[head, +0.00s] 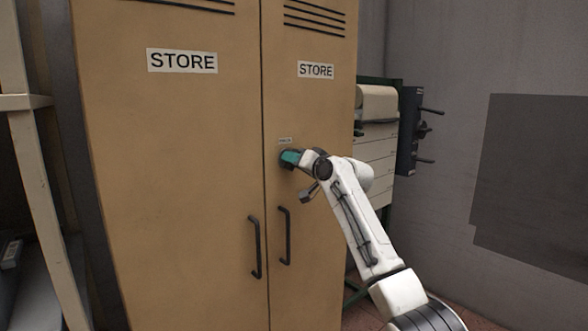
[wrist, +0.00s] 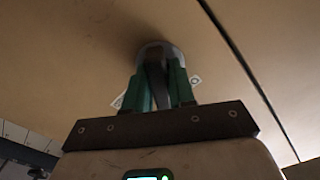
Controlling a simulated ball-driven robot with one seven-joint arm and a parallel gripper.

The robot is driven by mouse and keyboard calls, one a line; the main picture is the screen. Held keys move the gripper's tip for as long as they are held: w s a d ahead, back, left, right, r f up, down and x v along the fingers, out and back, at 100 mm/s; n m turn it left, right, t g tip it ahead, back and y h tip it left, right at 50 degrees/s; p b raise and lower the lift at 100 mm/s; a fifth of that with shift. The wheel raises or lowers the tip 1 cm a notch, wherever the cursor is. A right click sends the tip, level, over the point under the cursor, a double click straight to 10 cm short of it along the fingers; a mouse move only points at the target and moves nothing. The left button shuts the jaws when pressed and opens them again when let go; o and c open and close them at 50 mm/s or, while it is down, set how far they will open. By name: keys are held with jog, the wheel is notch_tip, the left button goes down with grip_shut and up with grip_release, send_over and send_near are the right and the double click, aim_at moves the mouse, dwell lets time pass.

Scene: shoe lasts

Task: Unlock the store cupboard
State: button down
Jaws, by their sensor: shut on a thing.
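The tan store cupboard (head: 185,160) has two doors, both shut, each with a "STORE" sign and a dark bar handle. My gripper (head: 284,158) is at the right door, below a small white label (head: 285,140) too small to read. In the wrist view, its green fingers (wrist: 157,72) are shut on a dark grey piece (wrist: 153,78) in front of a round grey lock plate (wrist: 160,48). Whether the piece is a key or a fixed knob I cannot tell. The fingers hide most of it.
The left handle (head: 255,247) and right handle (head: 284,235) stand out below my gripper. A green-framed rack with pale drawers (head: 375,150) and a dark device with levers (head: 410,130) are to the right. A pale shelf frame (head: 35,180) stands at left.

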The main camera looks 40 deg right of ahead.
jog(key=n+b, duration=0.1)
jog(key=n, duration=0.2)
jog(key=shift+f+n+b, duration=0.25)
jog(key=shift+n+b, duration=0.05)
jog(key=shift+b, duration=0.1)
jog(key=shift+n+b, duration=0.65)
jog(key=shift+n, duration=1.05)
jog(key=shift+r, duration=0.1)
jog(key=c, duration=1)
grip_release()
jog(key=shift+c, duration=0.2)
jog(key=shift+r, duration=0.1)
jog(key=s, duration=1)
jog(key=shift+s+d+b, duration=0.2)
jog(key=shift+s+b, duration=0.15)
